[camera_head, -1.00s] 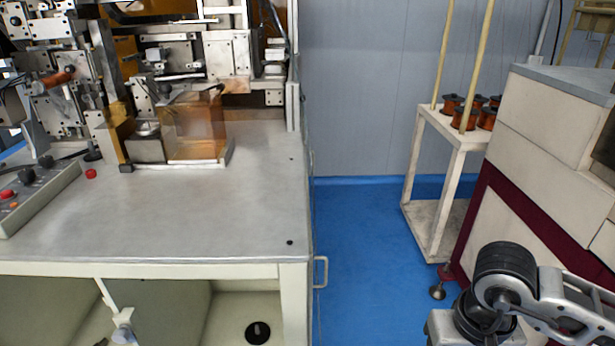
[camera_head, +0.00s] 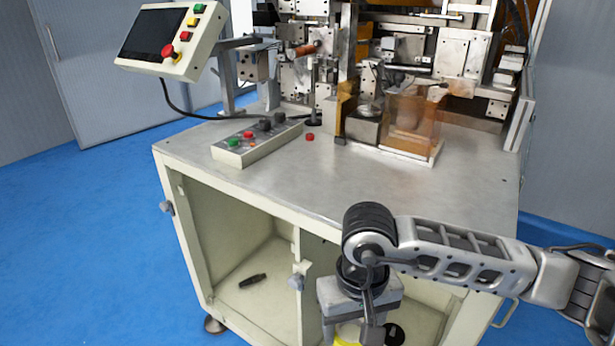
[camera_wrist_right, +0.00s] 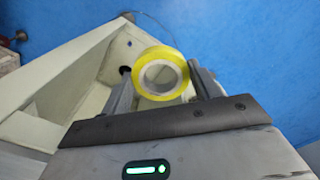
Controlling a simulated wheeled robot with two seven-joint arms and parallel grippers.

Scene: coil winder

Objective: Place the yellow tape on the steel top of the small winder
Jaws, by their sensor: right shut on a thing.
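The yellow tape (camera_wrist_right: 142,84) is a roll with a pale core. In the right wrist view it sits between the two fingers of my right gripper (camera_wrist_right: 160,85), which is shut on it. In the head view only a yellow sliver of the tape (camera_head: 347,334) shows at the bottom edge, below my right gripper (camera_head: 358,335), whose fingertips are mostly cut off or hidden. The small winder (camera_head: 350,190) has a flat grey steel top, with bare room at its front and right. The gripper and tape are in front of the winder's front edge. My left gripper is not in view.
On the steel top stand a button box (camera_head: 255,143), a red button (camera_head: 310,137) and an orange clear guard (camera_head: 412,125). A control panel (camera_head: 172,40) overhangs the left. The open cabinet below holds a dark tool (camera_head: 252,281).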

